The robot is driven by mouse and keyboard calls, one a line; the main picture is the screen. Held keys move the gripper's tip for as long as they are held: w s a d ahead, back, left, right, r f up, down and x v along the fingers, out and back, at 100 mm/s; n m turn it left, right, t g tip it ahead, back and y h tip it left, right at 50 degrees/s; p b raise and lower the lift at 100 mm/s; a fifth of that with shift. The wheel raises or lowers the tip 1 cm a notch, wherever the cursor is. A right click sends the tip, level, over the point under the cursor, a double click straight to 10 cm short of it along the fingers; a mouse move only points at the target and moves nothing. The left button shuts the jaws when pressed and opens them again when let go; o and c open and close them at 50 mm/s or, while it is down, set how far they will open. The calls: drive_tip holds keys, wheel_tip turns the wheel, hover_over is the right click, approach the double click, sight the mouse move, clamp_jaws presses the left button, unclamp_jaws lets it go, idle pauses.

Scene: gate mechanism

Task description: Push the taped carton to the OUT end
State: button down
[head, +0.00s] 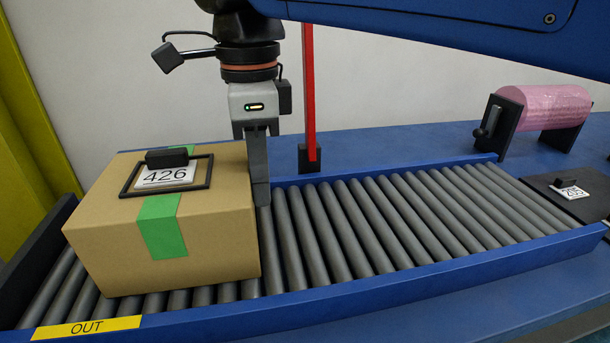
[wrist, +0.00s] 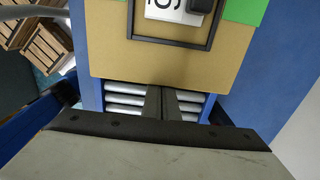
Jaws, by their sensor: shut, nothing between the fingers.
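The taped carton (head: 213,245) is a brown box with green tape and a framed "426" label on top. It stands on the roller conveyor at the left, over the stretch beside the yellow OUT label (head: 87,328). My gripper (head: 262,198) points down with its fingers shut, close against the carton's right side; I cannot tell whether they touch it. In the wrist view the carton (wrist: 160,62) fills the upper middle, and the shut fingers (wrist: 161,100) are just below its edge, over the rollers.
The blue-railed conveyor (head: 400,283) has bare rollers to the right of my gripper. A dark end stop (head: 30,260) closes the left end. A red post (head: 309,90) stands behind the conveyor. A pink wrap roll (head: 550,105) and a dark "295" plate (head: 570,195) are at the right.

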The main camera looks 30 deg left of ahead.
sight(180, 175)
drive_tip(key=s+a, duration=0.7)
drive_tip(key=shift+s+a, duration=0.1)
